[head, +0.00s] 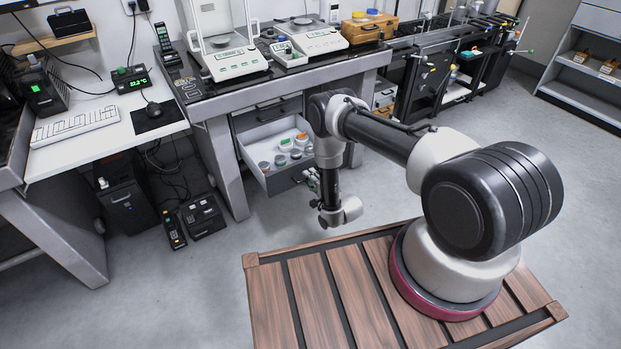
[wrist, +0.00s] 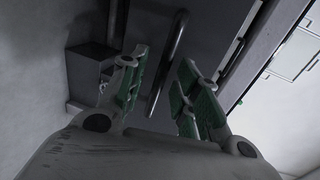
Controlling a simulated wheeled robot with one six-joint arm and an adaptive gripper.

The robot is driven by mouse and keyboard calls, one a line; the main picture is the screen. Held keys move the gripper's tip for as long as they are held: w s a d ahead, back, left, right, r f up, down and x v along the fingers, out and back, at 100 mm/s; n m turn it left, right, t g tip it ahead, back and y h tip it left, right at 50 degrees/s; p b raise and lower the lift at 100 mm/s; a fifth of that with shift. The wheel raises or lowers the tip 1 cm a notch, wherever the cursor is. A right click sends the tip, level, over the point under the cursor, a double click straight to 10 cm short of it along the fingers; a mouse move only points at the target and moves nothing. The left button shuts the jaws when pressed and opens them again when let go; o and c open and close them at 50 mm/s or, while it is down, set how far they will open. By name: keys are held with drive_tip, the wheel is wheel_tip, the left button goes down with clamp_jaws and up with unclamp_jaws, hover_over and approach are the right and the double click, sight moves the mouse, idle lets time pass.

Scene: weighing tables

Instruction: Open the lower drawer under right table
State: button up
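Under the right table (head: 300,82), a drawer (head: 262,169) is pulled out, with several small jars inside. A closed drawer front (head: 262,116) with a dark handle shows above it. My gripper (head: 310,177) is at the right part of the open drawer's front, partly hidden by my arm. In the wrist view my gripper (wrist: 163,62) is open, with green pads on its fingers. A dark bar handle (wrist: 170,60) shows between the fingers, with a gap on each side. I cannot tell whether it lies fully within their reach.
A balance (head: 225,62) and a second scale (head: 310,35) stand on the right table. A white desk (head: 105,135) with a keyboard (head: 75,126) is at left. Dark boxes (head: 203,215) lie on the floor. The floor before the drawer is clear.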

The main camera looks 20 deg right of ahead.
drive_tip(key=v, duration=1.1)
